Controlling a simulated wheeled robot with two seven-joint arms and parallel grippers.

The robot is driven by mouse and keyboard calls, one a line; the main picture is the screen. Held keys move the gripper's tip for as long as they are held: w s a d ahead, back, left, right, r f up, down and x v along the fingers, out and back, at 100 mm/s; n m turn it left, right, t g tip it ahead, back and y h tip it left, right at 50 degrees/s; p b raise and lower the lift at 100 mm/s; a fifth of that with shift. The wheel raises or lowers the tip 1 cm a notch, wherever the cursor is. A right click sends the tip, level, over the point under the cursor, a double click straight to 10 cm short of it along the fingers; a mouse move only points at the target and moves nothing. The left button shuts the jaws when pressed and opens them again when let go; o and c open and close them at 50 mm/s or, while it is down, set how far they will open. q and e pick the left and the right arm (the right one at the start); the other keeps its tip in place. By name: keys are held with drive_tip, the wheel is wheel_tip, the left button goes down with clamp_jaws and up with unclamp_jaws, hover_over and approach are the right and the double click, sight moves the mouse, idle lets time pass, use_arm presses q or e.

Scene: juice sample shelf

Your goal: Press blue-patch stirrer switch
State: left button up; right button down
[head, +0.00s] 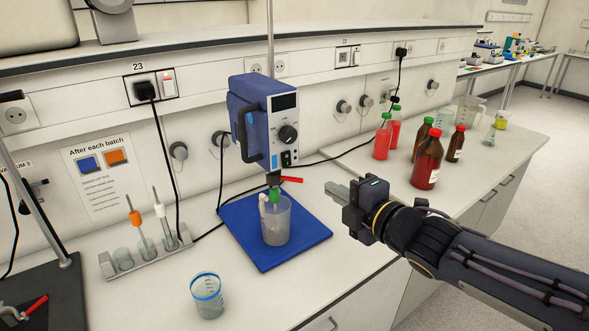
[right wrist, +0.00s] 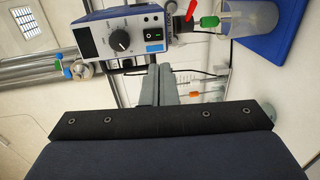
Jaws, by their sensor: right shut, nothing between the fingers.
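The blue overhead stirrer (head: 262,122) hangs on a rod above a blue mat (head: 301,234). Its front has a dark display, a round black knob and a small rocker switch (head: 286,158) low down. In the right wrist view the stirrer (right wrist: 95,40) is close, and its switch (right wrist: 153,37) has a green part. A clear beaker (head: 277,225) stands on the mat under the stirrer. My right gripper (head: 335,190) is shut and empty, to the right of the stirrer and apart from it. In the wrist view its fingertips (right wrist: 158,71) lie just below the switch. My left gripper is not in view.
Red and brown bottles (head: 427,163) stand on the bench behind my right arm. A rack (head: 145,255) with upright tools and a blue-rimmed beaker (head: 207,295) stand at left. A wall sign (head: 98,172) shows blue and orange patches.

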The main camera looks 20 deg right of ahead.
sight(288, 165)
drive_tip(key=p+x, duration=0.1)
drive_tip(key=x, duration=1.2)
drive_tip(key=shift+w+p, duration=0.3)
drive_tip(key=shift+p, duration=0.05)
drive_tip(key=shift+a, duration=0.1)
drive_tip(key=shift+w+b, duration=0.15)
drive_tip(key=shift+b, duration=0.95)
drive_tip(key=shift+f, duration=0.1)
